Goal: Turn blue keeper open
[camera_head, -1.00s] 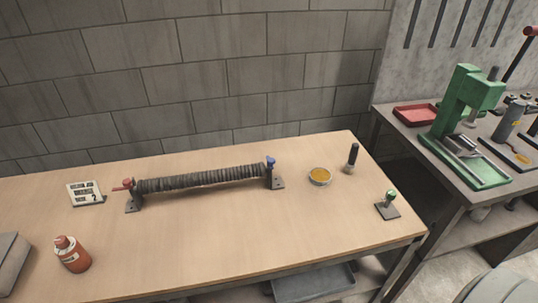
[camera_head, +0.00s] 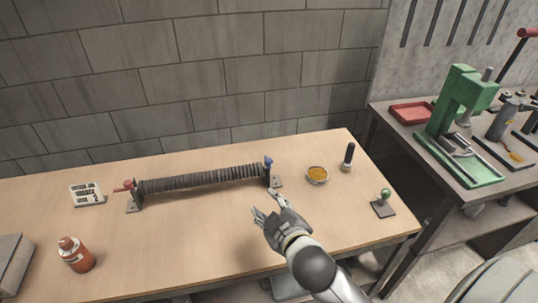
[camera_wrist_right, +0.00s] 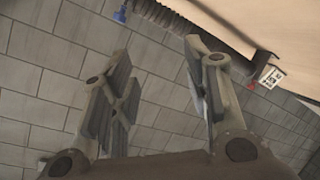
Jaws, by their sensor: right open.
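The blue keeper (camera_head: 268,161) sits on top of the bracket at the right end of the dark ribbed mesh tube (camera_head: 205,179). A red keeper (camera_head: 124,186) is on the bracket at the tube's left end. My right gripper (camera_head: 268,205) is open and empty, in front of the tube's right end and apart from the blue keeper. In the right wrist view the open fingers (camera_wrist_right: 160,90) show with nothing between them. My left gripper is out of view.
On the wooden table (camera_head: 180,245) are a dish of amber stuff (camera_head: 317,175), a dark-handled tool (camera_head: 348,157), a green-knobbed stand (camera_head: 384,204), a red bottle (camera_head: 75,254) and a number card (camera_head: 87,194). A green press (camera_head: 462,120) stands on the right bench. The table's middle front is clear.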

